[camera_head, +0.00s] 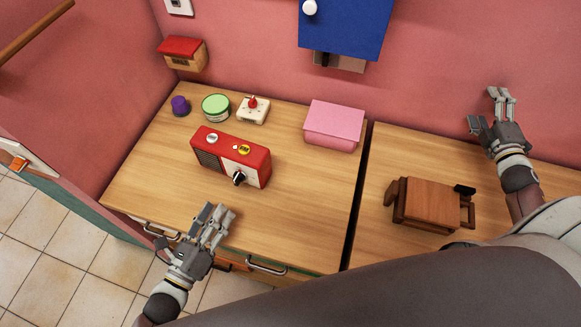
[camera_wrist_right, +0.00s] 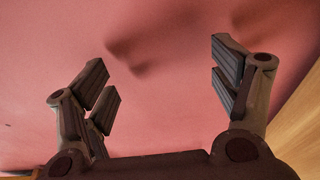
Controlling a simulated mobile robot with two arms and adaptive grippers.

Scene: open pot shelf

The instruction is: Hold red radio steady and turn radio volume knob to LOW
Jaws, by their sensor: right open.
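The red radio (camera_head: 217,146) stands upright on the left wooden table in the head view. Its front has a dark speaker grille (camera_head: 208,158) at left and a pale panel at right. The black volume knob (camera_head: 239,178) sticks out of that panel; its setting is too small to read. My left gripper (camera_head: 187,228) is open and empty by the table's front edge, below and apart from the radio. My right gripper (camera_head: 487,108) is open and empty near the pink wall at far right, away from the radio. The right wrist view shows its spread fingers (camera_wrist_right: 165,90) with only wall between.
Behind the radio are a purple object (camera_head: 180,106), a round green tin (camera_head: 215,108) and a white box with a red knob (camera_head: 253,110). A pink box (camera_head: 333,126) stands right of it. A brown wooden object (camera_head: 432,204) occupies the right table. Table surface before the radio is clear.

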